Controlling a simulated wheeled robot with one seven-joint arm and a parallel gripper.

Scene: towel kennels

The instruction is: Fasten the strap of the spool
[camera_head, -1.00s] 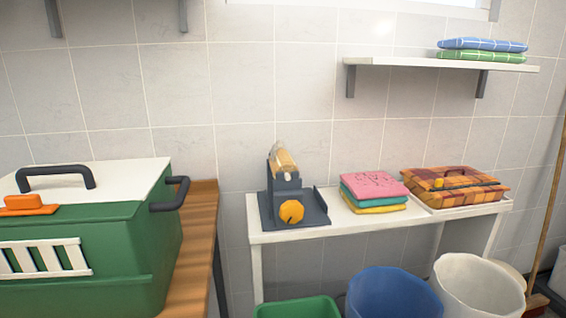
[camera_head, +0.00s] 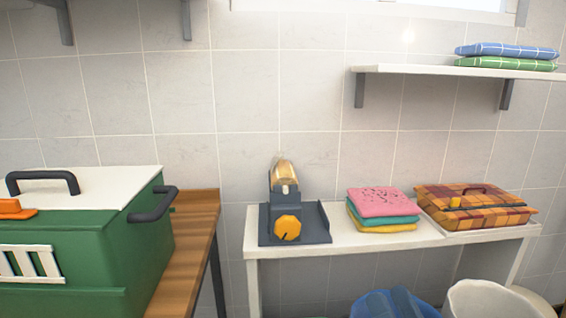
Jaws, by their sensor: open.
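The likely spool is a tan roll (camera_head: 283,174) set upright in a dark grey holder (camera_head: 309,237) with an orange knob (camera_head: 287,228) on its front. It stands at the left end of the white table (camera_head: 249,247). A clear or pale piece shows at the roll's top. I cannot make out a strap on it or whether one is fastened. My gripper cannot be made out in this view.
Folded pink, teal and yellow towels (camera_head: 382,202) and a plaid box (camera_head: 480,208) with a dark band and yellow piece stand right of the holder. A green kennel (camera_head: 90,240) sits on the wooden bench (camera_head: 190,240) at left. Blue (camera_head: 370,305) and white (camera_head: 490,300) bins are below.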

